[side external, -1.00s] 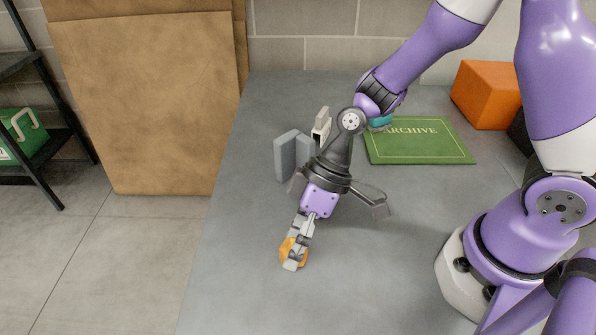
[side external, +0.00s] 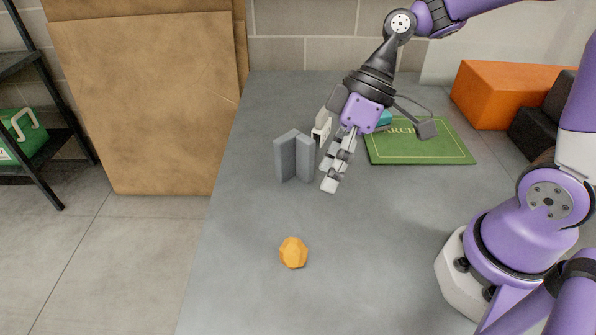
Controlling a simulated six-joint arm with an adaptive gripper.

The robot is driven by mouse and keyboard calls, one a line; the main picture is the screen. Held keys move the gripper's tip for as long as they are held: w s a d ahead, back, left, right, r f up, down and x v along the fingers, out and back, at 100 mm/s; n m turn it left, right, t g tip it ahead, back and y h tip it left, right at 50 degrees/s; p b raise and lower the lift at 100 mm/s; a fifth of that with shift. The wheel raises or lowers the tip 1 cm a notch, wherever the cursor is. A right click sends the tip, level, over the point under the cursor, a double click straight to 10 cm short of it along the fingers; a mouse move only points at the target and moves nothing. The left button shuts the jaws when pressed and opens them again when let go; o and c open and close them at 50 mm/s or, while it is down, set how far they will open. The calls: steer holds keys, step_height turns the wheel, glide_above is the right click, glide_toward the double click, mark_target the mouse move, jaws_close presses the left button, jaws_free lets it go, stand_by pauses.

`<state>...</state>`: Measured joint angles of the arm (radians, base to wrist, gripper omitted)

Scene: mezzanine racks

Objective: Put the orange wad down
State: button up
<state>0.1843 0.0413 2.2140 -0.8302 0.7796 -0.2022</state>
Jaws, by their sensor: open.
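The orange wad (side external: 293,253) is a small faceted lump resting on the grey table (side external: 390,230), toward the front left. Nothing touches it but the table. My gripper (side external: 331,178) is open and empty. It is raised and well away from the wad, behind it and to its right in the picture, beside the grey upright block.
A grey angled block (side external: 293,158) stands left of my gripper. Orange (side external: 490,95) and black (side external: 545,128) boxes stand at the back right.

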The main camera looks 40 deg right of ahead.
steer(key=s+d+r+m+t+h, duration=0.3)
steer(key=d+r+m+t+h, duration=0.2)
steer(key=d, duration=0.4)
steer(key=shift+s+d+r+m+h, duration=0.35)
steer(key=shift+m+h, duration=0.35)
steer(key=shift+m, duration=0.5)
steer(key=shift+w, duration=0.1)
